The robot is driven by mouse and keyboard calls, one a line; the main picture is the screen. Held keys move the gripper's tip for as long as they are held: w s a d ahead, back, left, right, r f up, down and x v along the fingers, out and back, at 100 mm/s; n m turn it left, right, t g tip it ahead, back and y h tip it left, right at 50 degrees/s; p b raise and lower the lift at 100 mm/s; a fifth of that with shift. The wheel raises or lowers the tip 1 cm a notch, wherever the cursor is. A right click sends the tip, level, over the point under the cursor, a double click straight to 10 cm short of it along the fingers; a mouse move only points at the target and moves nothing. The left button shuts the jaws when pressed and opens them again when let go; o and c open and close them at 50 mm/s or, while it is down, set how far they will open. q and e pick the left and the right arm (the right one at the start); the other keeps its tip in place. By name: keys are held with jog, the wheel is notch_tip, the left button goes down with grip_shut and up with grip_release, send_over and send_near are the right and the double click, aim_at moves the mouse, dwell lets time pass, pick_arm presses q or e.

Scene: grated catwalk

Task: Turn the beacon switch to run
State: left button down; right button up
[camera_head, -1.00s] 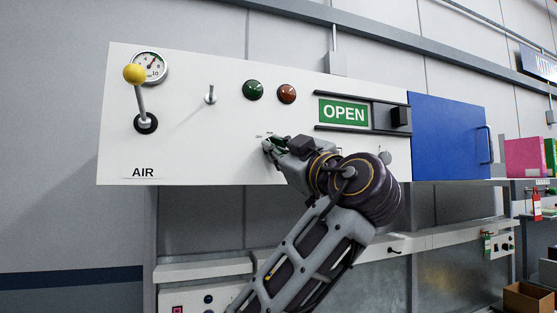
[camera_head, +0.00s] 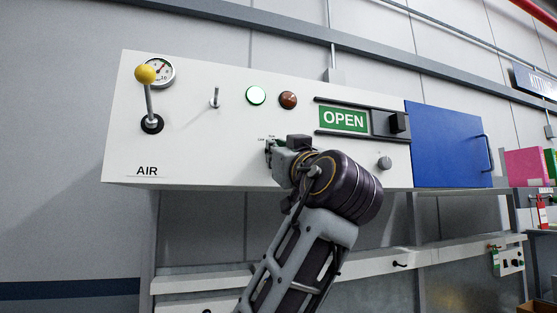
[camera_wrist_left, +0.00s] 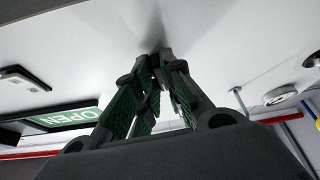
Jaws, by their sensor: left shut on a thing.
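The beacon switch is on the white panel (camera_head: 225,165), below the lamps, and is almost wholly hidden by my left gripper (camera_head: 271,150). Small lettering shows just above the fingertips, too small to read surely. My left gripper is shut on the switch, its fingertips up against the panel. In the left wrist view its green-padded fingers (camera_wrist_left: 158,70) close together at the panel; the switch's setting cannot be made out. My right gripper is not in view.
Left on the panel are a yellow-knobbed lever (camera_head: 148,95), a gauge (camera_head: 161,71) and a small toggle (camera_head: 215,97). Right are the OPEN sign (camera_head: 343,119) with a black slider (camera_head: 398,122), a grey knob (camera_head: 385,163) and a blue door (camera_head: 446,145).

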pick_arm(q)
jog(key=shift+a+m+h, duration=0.1)
jog(key=shift+m+h, duration=0.2)
jog(key=shift+m, duration=0.6)
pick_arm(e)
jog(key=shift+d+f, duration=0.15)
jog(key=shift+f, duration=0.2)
pick_arm(q)
jog(key=shift+s+r+m+b, duration=0.1)
jog(key=shift+m+b, duration=0.2)
jog(key=c, duration=1.6)
grip_release()
jog(key=shift+c, duration=0.2)
jog(key=shift+o, duration=0.6)
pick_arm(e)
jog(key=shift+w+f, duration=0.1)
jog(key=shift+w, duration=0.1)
pick_arm(q)
jog(key=v, duration=1.2)
jog(key=shift+f, duration=0.2)
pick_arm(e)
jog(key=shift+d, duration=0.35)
pick_arm(q)
jog(key=shift+a, duration=0.1)
